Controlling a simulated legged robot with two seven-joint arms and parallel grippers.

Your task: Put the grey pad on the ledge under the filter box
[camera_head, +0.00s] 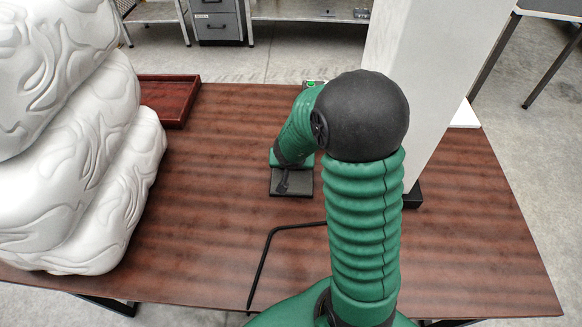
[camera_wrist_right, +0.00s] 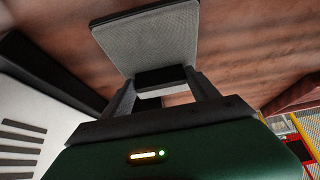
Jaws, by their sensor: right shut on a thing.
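My right gripper (camera_wrist_right: 163,95) is shut on the black grip of the grey pad (camera_wrist_right: 150,38), a flat square plate with a dark edge. In the head view the pad (camera_head: 303,184) looks dark and sits over the brown table, left of a tall white box-like body (camera_head: 410,80). I cannot tell whether the pad touches the table. A white panel with dark slots (camera_wrist_right: 22,122), perhaps the filter box, shows at the left of the wrist view. I cannot make out the ledge for certain. My left gripper is not in view.
Stacked white sacks (camera_head: 75,150) fill the left. A red-brown tray (camera_head: 165,100) stands at the table's back left. A black bent rod (camera_head: 265,258) lies in front of the pad. The brown table (camera_head: 215,160) is clear between sacks and pad. A black foot (camera_head: 413,196) stands by the white body.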

